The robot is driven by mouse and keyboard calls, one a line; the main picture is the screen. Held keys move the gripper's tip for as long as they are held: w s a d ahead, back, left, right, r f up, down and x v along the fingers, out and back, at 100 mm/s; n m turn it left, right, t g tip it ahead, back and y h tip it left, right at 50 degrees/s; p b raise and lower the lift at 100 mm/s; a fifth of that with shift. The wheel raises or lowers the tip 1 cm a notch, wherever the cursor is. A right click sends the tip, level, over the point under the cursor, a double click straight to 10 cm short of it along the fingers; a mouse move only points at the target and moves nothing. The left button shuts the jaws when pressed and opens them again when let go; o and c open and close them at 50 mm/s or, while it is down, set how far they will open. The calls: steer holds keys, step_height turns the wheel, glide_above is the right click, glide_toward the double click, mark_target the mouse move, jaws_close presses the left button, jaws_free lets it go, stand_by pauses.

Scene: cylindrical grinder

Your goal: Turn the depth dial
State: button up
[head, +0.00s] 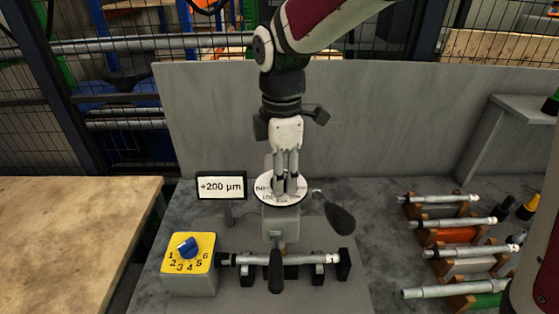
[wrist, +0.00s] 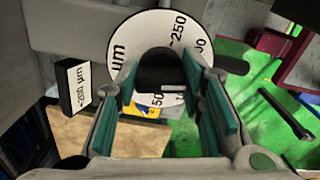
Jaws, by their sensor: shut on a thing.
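The depth dial (head: 265,200) is a round white disc with black number marks, on top of a grey block in the middle of the grinder in the head view. It also shows in the wrist view (wrist: 145,35). My gripper (head: 286,188) points down at the dial's centre from above. In the wrist view its green-padded fingers (wrist: 165,105) stand on either side of the dial's dark knob (wrist: 160,70), and the gripper is shut on it. A black display (head: 221,186) left of the dial reads +200 µm.
A yellow selector box (head: 203,243) with a blue knob stands at the front left. A shaft (head: 290,259) lies in black supports below the dial. A dark-handled lever (head: 340,217) sits just right of the dial. Several shafts on coloured racks (head: 455,236) are at the right.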

steer(key=n+p, duration=0.1)
steer(key=n, duration=0.4)
stand_by(0.6)
steer(key=o, duration=1.1)
step_height(320, 180, up, 12)
